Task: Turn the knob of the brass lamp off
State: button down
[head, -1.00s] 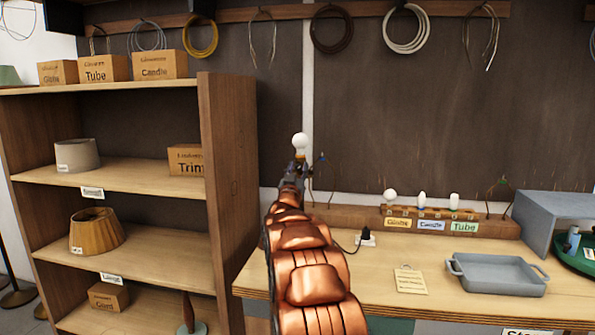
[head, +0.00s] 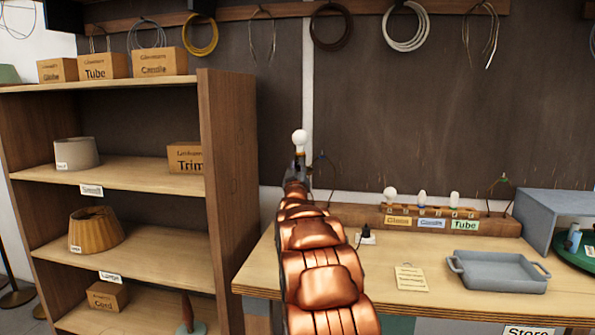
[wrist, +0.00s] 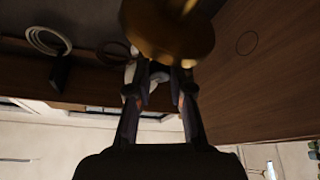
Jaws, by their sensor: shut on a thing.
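The brass lamp is mostly hidden behind my arm in the head view; its white bulb (head: 300,138) shows upright above my gripper. In the wrist view a round brass part of the lamp (wrist: 168,38) fills the top middle, close to the camera. My gripper (wrist: 162,76) has its two fingers drawn together just below that brass part, shut on what appears to be the lamp's small knob. The knob is too dark and covered to make out its turn position. A pale shape, probably the bulb, shows behind the fingertips.
The lamp is at the bench (head: 390,265). To its right are a wooden rack (head: 372,217) with several bulbs, a note card (head: 410,278) and a grey tray (head: 500,272). A shelf unit (head: 232,170) stands at the left.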

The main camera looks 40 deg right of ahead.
jog(key=shift+f+n, duration=0.1)
jog(key=shift+n, duration=0.2)
jog(key=c, duration=1)
grip_release()
jog(key=shift+a, duration=0.1)
jog(key=shift+v, duration=5.9)
jog(key=shift+s, duration=0.1)
